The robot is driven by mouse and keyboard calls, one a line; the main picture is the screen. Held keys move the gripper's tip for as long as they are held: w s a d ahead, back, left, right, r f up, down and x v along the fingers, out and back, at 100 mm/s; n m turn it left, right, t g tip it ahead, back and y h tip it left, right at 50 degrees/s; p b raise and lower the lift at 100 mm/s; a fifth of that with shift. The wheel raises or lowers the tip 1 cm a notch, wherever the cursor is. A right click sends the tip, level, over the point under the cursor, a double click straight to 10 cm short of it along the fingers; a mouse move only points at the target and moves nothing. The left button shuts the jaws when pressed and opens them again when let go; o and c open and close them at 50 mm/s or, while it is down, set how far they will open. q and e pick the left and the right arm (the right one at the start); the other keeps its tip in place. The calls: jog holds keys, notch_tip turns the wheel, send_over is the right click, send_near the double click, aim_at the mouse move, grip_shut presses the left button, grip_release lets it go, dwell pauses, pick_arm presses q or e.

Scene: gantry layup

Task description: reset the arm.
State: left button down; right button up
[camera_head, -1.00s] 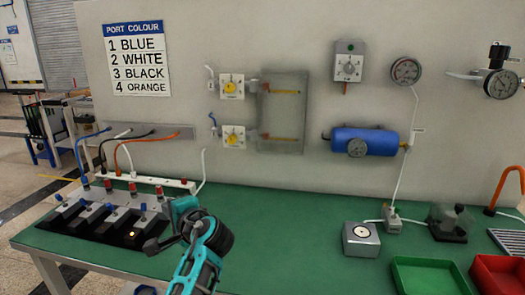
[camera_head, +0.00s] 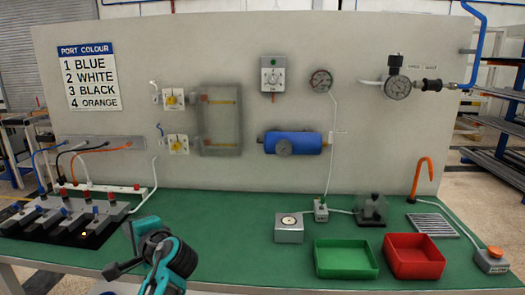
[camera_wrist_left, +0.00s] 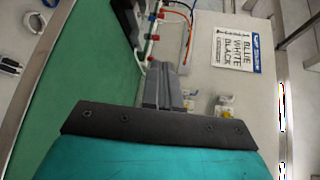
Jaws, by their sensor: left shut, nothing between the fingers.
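My left arm, teal and black, comes up from the bottom edge of the head view, left of the middle. Its gripper (camera_head: 114,270) shows as a small dark shape above the front left part of the green bench (camera_head: 235,215). In the left wrist view the grey fingers (camera_wrist_left: 163,86) are together with nothing between them. They are apart from the bench fittings and the panel. My right gripper is in neither view.
A valve block (camera_head: 62,222) with levers stands at the bench's left, close to my left gripper. A green tray (camera_head: 345,272), a red tray (camera_head: 415,270) and an orange-button box (camera_head: 491,262) lie at right. An upright panel (camera_head: 375,160) closes the back. The bench middle is clear.

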pick_arm(q)
jog(key=s+a+r+y, duration=0.2)
jog(key=a+r+y, duration=0.15)
jog(key=a, duration=0.55)
jog(key=s+a+r+g+y, duration=0.1)
jog(key=s+a+r+y, duration=0.1)
jog(key=a+r, duration=0.45)
jog(key=s+a+r+y, duration=0.1)
jog(key=a+r+y, duration=0.1)
jog(key=a, duration=0.8)
jog(key=s+d+f+m+t+h, duration=0.1)
jog(key=s+d+f+h, duration=0.3)
jog(key=f, duration=0.6)
jog(key=s+d+f+m+t+h, duration=0.1)
jog(key=d+f+h, duration=0.45)
jog(key=f, duration=0.35)
jog(key=s+d+f+m+t+h, duration=0.1)
jog(key=s+d+f+h, duration=0.3)
jog(key=f, duration=0.6)
jog(key=s+d+f+n+g+h, duration=0.1)
jog(key=s+d+f+n+h, duration=0.1)
jog(key=s+d+f+h, duration=0.35)
jog(key=s+d+f+n+g+h, duration=0.1)
jog(key=s+d+f+n+h, duration=0.15)
jog(key=s+d, duration=0.5)
jog(key=d+n, duration=0.5)
jog(key=d, duration=0.5)
jog(key=shift+s+r+t, duration=0.15)
jog(key=shift+t, duration=0.15)
